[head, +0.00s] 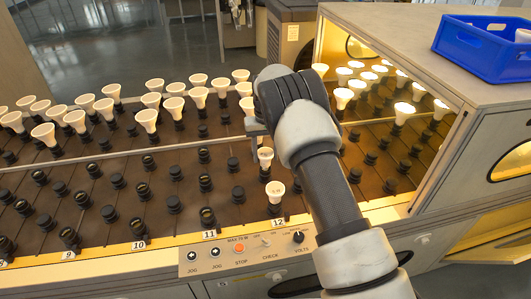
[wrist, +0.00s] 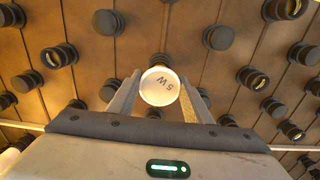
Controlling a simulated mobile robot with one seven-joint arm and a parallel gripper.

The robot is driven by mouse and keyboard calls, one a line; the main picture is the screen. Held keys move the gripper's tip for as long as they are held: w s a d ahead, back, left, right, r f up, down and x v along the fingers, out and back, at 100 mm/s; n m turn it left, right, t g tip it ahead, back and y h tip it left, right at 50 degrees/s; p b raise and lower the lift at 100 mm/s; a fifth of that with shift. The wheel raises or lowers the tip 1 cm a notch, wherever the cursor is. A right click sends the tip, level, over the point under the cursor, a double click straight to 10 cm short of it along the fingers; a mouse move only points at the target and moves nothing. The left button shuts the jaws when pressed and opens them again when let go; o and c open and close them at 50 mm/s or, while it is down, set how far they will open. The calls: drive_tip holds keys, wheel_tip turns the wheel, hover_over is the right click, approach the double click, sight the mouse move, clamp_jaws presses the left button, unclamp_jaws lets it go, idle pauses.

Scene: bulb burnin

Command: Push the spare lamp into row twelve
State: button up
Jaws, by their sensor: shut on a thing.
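In the wrist view, a white lamp (wrist: 160,87) marked "5 W" sits face-on between the two fingers of my gripper (wrist: 158,98). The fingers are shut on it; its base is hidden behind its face. In the head view, my gripper (head: 258,138) is over the row marked 12, mostly hidden by my wrist. A small white lamp (head: 265,156) shows just below the fingers; I cannot tell if it is the held one. Another white lamp (head: 275,189) stands upright near the front of row twelve, by the "12" label (head: 278,222).
Dark sockets (head: 207,216) stand in rows on the brown deck. Many white lamps (head: 147,118) fill the back sockets. A lit hood (head: 412,60) covers the right side, with a blue crate (head: 485,48) on top. A control panel (head: 245,251) runs along the front edge.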

drive_tip(key=shift+f+b, duration=0.35)
drive_tip(key=shift+f, duration=0.35)
drive_tip(key=o, duration=1.1)
drive_tip(key=shift+o, duration=0.2)
drive_tip(key=shift+r, duration=0.1)
wheel_tip(320, 180, up, 17)
drive_tip(key=p, duration=0.1)
drive_tip(key=shift+r+p, duration=0.15)
drive_tip(key=shift+p, duration=0.25)
